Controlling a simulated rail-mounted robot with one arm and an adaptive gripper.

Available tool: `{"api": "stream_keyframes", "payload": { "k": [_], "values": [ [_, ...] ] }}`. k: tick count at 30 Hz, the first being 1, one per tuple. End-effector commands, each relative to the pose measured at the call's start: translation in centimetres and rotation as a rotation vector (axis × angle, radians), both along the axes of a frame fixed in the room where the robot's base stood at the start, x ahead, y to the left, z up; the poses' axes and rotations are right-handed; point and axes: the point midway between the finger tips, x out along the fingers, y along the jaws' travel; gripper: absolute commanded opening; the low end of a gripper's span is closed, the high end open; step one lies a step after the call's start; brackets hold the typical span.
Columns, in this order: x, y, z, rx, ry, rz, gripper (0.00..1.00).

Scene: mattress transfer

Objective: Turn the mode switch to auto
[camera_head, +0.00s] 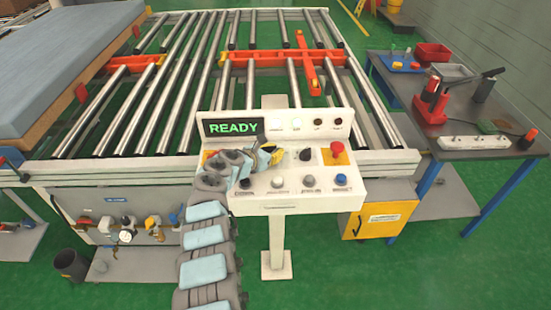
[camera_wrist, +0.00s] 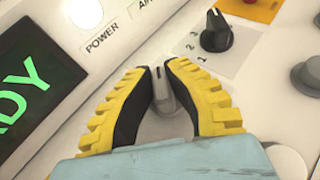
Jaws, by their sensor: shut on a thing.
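A grey switch knob (camera_wrist: 163,97) with a dark pointer line near its tip stands on the white control panel (camera_head: 350,189). In the wrist view my gripper (camera_wrist: 158,74) has its two yellow-and-black fingers closed on both sides of this knob. The knob's pointer end faces up in that view, and any position labels around it are hidden by the fingers. In the head view my gripper (camera_head: 269,156) reaches over the left part of the panel and covers the knob.
A black numbered selector (camera_wrist: 216,33) is just right of my fingers. A red emergency button (camera_head: 337,147) sits farther right. Several push buttons line the front edge. The display (camera_head: 232,127) reads READY. The roller conveyor (camera_head: 207,70) lies behind; a tool table (camera_head: 455,146) stands right.

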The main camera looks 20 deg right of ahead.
Motion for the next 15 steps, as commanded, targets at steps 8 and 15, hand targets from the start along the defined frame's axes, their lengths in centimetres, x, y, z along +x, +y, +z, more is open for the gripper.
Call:
{"api": "stream_keyframes", "payload": {
  "k": [8, 15],
  "values": [
    [0.00, 0.00, -0.75, 0.003, 0.003, -0.066, 0.00],
    [-0.05, -0.09, -0.53, 0.002, 0.003, -0.109, 0.00]
  ]
}}
